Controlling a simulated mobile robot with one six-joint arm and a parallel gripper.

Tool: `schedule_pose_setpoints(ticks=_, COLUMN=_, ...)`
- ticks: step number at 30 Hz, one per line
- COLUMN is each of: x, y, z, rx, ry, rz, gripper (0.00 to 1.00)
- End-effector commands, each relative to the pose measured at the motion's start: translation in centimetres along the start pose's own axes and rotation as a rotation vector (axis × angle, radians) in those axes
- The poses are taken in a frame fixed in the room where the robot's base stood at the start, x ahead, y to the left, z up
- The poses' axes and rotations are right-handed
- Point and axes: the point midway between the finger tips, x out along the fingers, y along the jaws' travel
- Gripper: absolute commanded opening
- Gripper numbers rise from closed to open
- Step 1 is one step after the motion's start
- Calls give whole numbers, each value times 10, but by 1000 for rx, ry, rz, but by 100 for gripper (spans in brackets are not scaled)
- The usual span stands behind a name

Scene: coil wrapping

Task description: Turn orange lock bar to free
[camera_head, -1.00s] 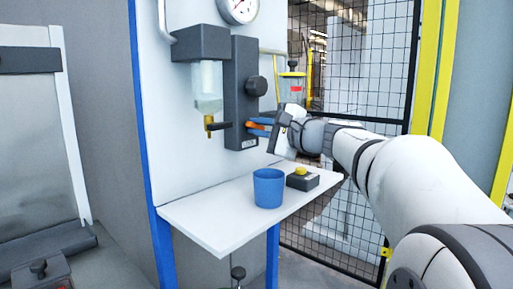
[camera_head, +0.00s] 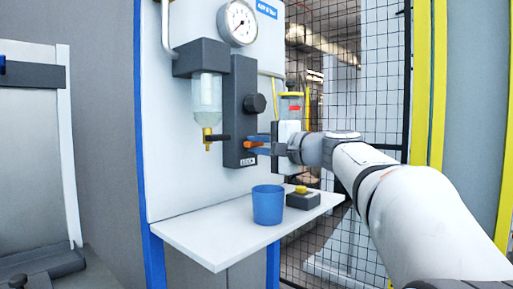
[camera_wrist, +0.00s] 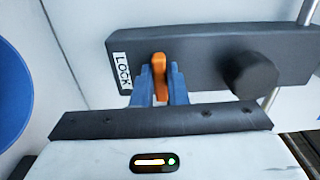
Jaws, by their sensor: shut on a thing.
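The orange lock bar (camera_head: 252,145) is low on the dark grey upright housing (camera_head: 240,105), just above the white LOCK label (camera_head: 248,161). In the wrist view the lock bar (camera_wrist: 159,72) lies crosswise to the housing's length, next to the LOCK label (camera_wrist: 122,72). My gripper (camera_wrist: 160,76) has its blue fingers on both sides of the bar, shut on it. In the head view my gripper (camera_head: 258,146) reaches in from the right, and the fingers hide part of the bar.
A black round knob (camera_head: 255,103) sits on the housing above the bar. A clear vessel with a brass tap (camera_head: 207,138) hangs to the left. A blue cup (camera_head: 268,204) and a box with a yellow button (camera_head: 303,198) stand on the white shelf (camera_head: 205,240) below.

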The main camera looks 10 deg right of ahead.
Motion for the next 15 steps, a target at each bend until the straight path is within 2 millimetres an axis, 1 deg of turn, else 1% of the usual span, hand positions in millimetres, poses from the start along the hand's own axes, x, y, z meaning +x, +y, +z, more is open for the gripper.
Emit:
schedule_pose_setpoints(ticks=5, x=0, y=3, z=0, rx=0, ry=-3, rz=5, gripper=0)
schedule_pose_setpoints(ticks=6, x=0, y=3, z=1, rx=0, ry=-4, rz=5, gripper=14)
schedule_pose_setpoints(ticks=13, x=0, y=2, z=0, rx=1, ry=-2, rz=3, gripper=32)
schedule_pose_setpoints(ticks=14, x=0, y=1, z=0, rx=1, ry=-2, rz=2, gripper=35)
schedule_pose_setpoints(ticks=15, x=0, y=1, z=0, rx=1, ry=-2, rz=2, gripper=35)
